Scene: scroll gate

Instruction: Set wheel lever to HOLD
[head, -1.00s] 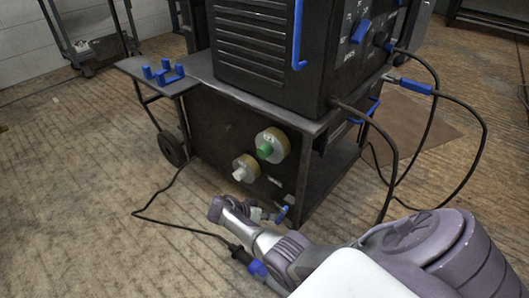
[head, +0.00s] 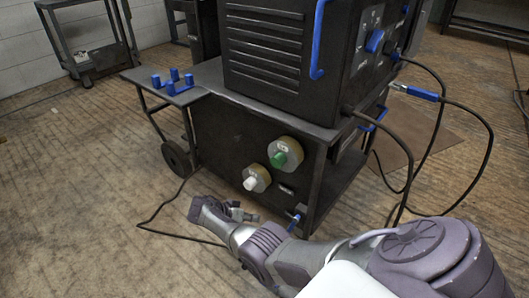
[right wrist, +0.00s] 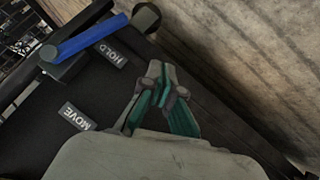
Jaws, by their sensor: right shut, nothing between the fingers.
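The wheel lever (right wrist: 88,38) has a blue handle and a dark round end. In the right wrist view it lies at upper left, alongside the HOLD label (right wrist: 113,52); the MOVE label (right wrist: 76,117) is farther off. In the head view the lever (head: 295,222) is low on the cart's front right corner. My right gripper (right wrist: 160,72) is shut and empty, apart from the lever and to its right in the wrist view. In the head view the gripper (head: 246,215) is left of the lever, in front of the cart. My left gripper is not in view.
The black cart (head: 235,150) carries a large dark machine (head: 265,50). A green-centred knob (head: 288,153) and a white-centred knob (head: 254,180) stick out of its front. A black cable (head: 145,225) lies on the floor at left.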

